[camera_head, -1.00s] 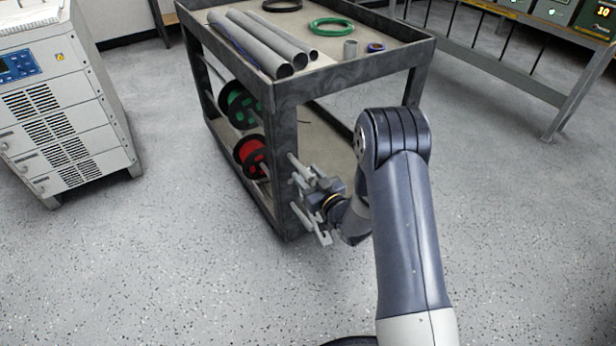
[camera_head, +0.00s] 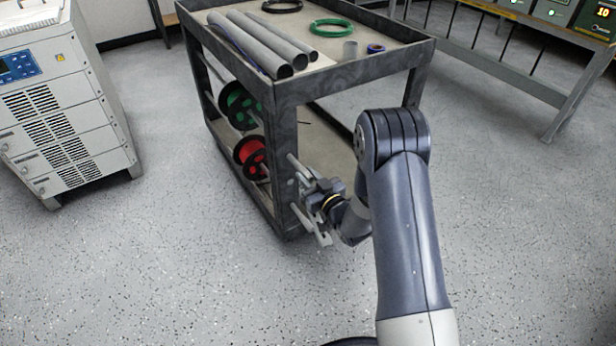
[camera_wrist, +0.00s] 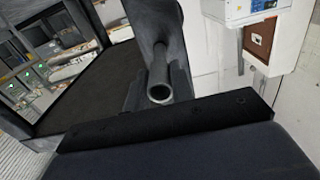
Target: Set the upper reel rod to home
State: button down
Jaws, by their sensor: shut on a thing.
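A pale grey rod end (camera_head: 299,165) sticks out of the near corner post of the dark cart, on the upper of two rod levels. My gripper (camera_head: 311,192) is beside that post. In the wrist view, a hollow round rod end (camera_wrist: 160,82) points toward the camera and lies between the jaws of my gripper (camera_wrist: 158,92), which are shut on it. A green reel (camera_head: 238,105) and a red reel (camera_head: 250,157) hang inside the cart. My gripper and the post partly hide the rod, so how deep it sits is unclear.
A lower rod end (camera_head: 321,234) protrudes just below my gripper. The cart top (camera_head: 345,65) carries grey pipes (camera_head: 262,42), a green coil (camera_head: 331,27) and small rings. A white cabinet (camera_head: 65,115) stands at left. The floor in front is clear.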

aim_at(297, 162)
jog(key=b+x, duration=0.3)
jog(key=x, duration=0.2)
jog(key=shift+w+a+f+b, duration=0.1)
jog(key=shift+w+a+b, duration=0.1)
jog(key=shift+w+b, duration=0.1)
jog(key=shift+w+a, duration=0.1)
jog(key=c, duration=1.2)
grip_release()
jog(key=shift+w, duration=0.1)
jog(key=p+v, duration=0.1)
jog(key=v, duration=0.9)
jog(key=shift+s+d+p, duration=0.2)
jog(key=shift+s+p, duration=0.1)
jog(key=shift+p, duration=0.05)
jog(key=shift+w+a, duration=0.1)
